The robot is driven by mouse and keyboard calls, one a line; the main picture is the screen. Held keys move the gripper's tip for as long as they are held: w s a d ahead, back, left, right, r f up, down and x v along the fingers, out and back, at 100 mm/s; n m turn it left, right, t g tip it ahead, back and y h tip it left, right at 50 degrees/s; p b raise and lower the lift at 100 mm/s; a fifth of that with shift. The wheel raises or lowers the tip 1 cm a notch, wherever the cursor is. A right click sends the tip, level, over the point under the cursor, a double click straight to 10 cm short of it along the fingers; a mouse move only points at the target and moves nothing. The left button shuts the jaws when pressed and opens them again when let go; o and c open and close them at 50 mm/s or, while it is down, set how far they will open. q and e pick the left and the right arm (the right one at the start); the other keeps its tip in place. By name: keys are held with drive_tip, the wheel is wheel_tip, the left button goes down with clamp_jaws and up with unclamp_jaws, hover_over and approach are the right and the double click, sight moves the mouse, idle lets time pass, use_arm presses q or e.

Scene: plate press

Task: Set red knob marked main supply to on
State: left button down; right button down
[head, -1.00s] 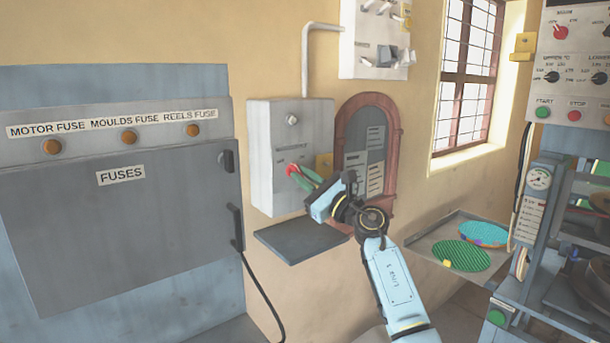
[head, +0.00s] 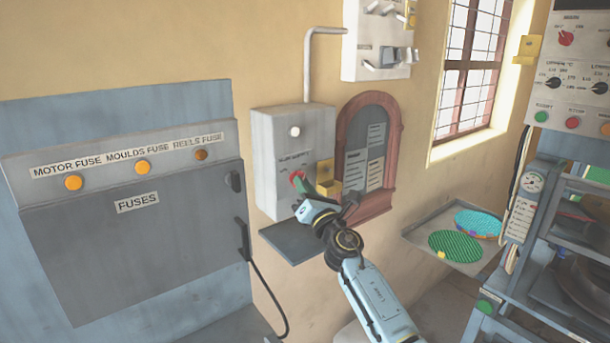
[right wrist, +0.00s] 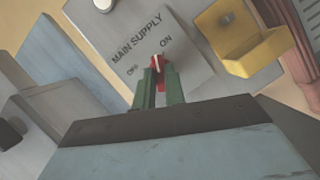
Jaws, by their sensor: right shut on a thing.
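The red knob (right wrist: 157,63) is on the grey main supply box (head: 270,150) on the wall, under the words MAIN SUPPLY, OFF and ON. In the right wrist view its white pointer mark lies between the two words, nearer ON. My right gripper (right wrist: 158,75) has green fingers, one on each side of the knob, and is shut on it. In the head view the gripper (head: 298,182) meets the knob (head: 296,176) from below right and hides part of it. A round white lamp (head: 294,132) is above the knob. My left gripper is not in view.
A yellow holder (head: 328,182) juts out just right of the knob. A dark shelf (head: 290,242) is below the box. The FUSES cabinet (head: 130,240) stands left, and a tray (head: 415,235) with green and blue discs is right.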

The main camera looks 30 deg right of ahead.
drive_tip(key=shift+a+m+g+h+p, duration=0.1)
drive_tip(key=shift+m+g+h+p, duration=0.2)
drive_tip(key=shift+m+h+p, duration=0.65)
drive_tip(key=shift+m+g+h+p, duration=0.25)
drive_tip(key=shift+m+p, duration=0.4)
drive_tip(key=shift+m, duration=0.8)
drive_tip(key=c, duration=1.5)
unclamp_jaws()
drive_tip(key=shift+o, duration=0.2)
drive_tip(key=b+v, duration=0.1)
drive_tip(key=v, duration=1.2)
drive_tip(key=shift+s, duration=0.25)
